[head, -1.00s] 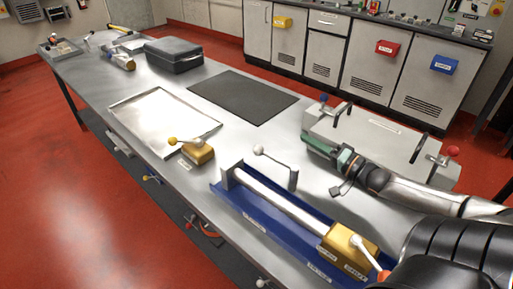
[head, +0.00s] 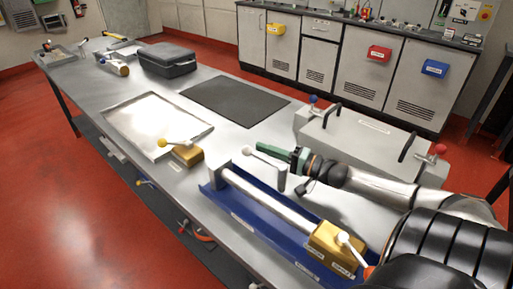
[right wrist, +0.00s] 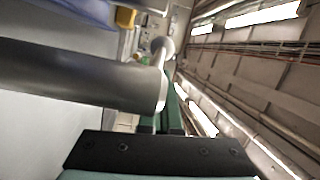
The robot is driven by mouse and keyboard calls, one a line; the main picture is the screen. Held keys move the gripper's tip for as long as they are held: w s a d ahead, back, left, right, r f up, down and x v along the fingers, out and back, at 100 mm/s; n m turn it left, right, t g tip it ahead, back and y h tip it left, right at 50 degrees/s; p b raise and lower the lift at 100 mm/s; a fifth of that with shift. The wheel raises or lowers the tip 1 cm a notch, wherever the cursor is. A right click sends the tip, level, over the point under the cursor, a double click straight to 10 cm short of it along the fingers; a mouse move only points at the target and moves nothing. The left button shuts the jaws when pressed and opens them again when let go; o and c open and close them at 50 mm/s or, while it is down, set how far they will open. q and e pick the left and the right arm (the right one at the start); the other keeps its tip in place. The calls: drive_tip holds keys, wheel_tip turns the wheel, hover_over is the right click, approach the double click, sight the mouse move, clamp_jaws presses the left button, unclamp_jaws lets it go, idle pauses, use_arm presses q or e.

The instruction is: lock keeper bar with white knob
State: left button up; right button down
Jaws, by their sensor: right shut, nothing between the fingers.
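A grey bent bar with a white knob (head: 248,147) stands beside the blue tray (head: 208,194), its upper arm running right to a short upright leg (head: 281,183). I take it for the keeper bar. My right gripper (head: 293,158), with green fingers, is close to the right end of that arm. It is shut and empty; I cannot tell whether it touches the bar. In the right wrist view the green fingers (right wrist: 168,115) lie below a large grey rounded bar (right wrist: 70,82) and a pale ball knob (right wrist: 162,45). My left gripper is out of view.
A grey case (head: 350,128) with red and blue knobs stands behind my right arm. A brass block with a yellow knob (head: 187,155) sits by a metal tray (head: 110,127).

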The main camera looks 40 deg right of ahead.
drive_tip(key=shift+x, duration=1.45)
